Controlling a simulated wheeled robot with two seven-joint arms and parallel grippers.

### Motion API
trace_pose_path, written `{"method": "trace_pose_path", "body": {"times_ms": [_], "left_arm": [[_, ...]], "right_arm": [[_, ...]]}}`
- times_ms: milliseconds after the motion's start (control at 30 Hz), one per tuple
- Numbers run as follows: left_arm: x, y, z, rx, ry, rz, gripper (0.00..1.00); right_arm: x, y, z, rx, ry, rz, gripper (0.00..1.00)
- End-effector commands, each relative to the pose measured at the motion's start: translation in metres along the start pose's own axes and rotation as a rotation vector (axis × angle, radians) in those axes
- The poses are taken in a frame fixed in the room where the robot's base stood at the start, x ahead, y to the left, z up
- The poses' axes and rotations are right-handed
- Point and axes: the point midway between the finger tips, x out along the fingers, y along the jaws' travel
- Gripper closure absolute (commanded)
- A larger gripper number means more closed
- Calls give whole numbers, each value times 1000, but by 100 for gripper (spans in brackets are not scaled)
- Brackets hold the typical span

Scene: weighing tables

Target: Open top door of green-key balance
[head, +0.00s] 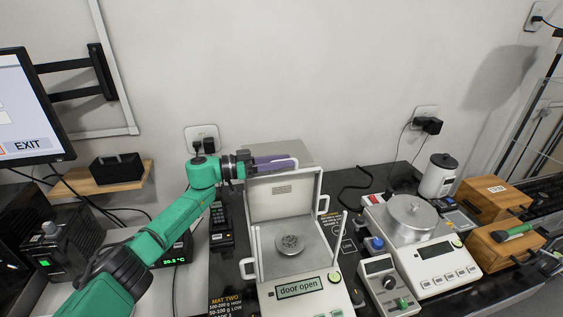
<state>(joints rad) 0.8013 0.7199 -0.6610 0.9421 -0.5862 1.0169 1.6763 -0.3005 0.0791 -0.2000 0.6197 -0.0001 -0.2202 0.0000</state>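The balance (313,306) in the lower middle has a display reading "door open" and a round green key (334,277) at its right. A round pan (290,244) shows inside its chamber, seen from above with nothing covering it. A pale framed panel (284,207) stands upright at the back of the chamber, and a grey plate (291,152) shows behind it. My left gripper (292,162) is at the panel's upper edge, its purple-grey fingers pointing right. I cannot tell whether the fingers touch the panel or how far apart they are. My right gripper is out of view.
A second balance (430,258) with a domed metal cover (411,217) stands to the right. A small grey device (380,281) sits between the two. Wooden boxes (494,199) and a white canister (438,178) are at the right. A black handset (221,229) lies left of the balance.

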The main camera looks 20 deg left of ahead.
Motion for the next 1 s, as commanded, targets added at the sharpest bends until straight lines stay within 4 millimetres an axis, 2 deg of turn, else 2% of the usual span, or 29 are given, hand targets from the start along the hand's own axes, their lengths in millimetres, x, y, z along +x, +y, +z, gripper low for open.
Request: {"method": "trace_pose_path", "body": {"times_ms": [200, 333, 800, 900, 1000], "left_arm": [[-2, 0, 1, 0, -1, 0, 55], [-16, -1, 3, 1, -2, -2, 55], [-124, -1, 5, 1, -4, -2, 55], [-139, -1, 3, 0, -2, -1, 55], [-145, 0, 1, 1, 0, 0, 55]], "right_arm": [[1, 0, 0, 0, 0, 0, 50], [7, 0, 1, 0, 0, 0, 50], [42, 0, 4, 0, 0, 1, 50], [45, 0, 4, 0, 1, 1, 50], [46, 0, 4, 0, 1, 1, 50]]}}
